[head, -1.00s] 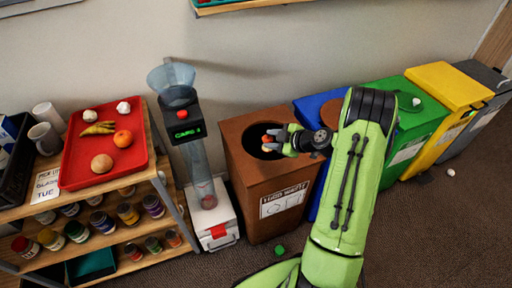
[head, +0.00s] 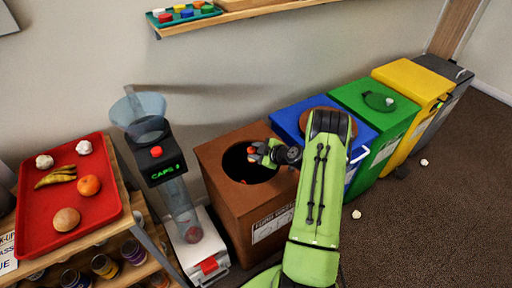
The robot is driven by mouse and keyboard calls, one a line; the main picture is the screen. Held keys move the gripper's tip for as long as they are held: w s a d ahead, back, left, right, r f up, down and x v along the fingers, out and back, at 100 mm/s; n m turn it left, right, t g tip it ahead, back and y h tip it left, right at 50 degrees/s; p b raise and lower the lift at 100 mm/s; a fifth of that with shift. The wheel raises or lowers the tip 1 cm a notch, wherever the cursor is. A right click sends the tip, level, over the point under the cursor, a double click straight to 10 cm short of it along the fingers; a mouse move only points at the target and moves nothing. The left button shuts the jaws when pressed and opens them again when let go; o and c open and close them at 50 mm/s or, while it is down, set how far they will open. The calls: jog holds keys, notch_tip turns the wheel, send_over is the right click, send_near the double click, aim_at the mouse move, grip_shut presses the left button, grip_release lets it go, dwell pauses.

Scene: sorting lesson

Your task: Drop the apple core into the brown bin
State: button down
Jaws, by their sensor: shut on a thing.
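The brown bin (head: 238,207) stands against the wall left of the blue bin, with a round dark opening in its top and a white label on its front. My gripper (head: 254,152) is over the right part of that opening. It is shut on a small red thing, which I take to be the apple core (head: 251,150). The fingers partly hide it, so its full shape does not show. I cannot tell its exact height above the opening.
Blue (head: 290,119), green (head: 376,105), yellow (head: 416,86) and grey bins stand in a row to the right. A clear tube device (head: 165,165) stands left of the brown bin. A red tray (head: 35,230) with food lies on a shelf. White scraps lie on the floor.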

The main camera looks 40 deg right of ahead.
jog(key=shift+f, duration=0.1)
jog(key=c, duration=0.6)
grip_release()
jog(key=shift+c, duration=0.2)
jog(key=shift+s, duration=0.1)
jog(key=p+v, duration=0.2)
jog(key=v, duration=1.3)
jog(key=shift+s+r, duration=0.2)
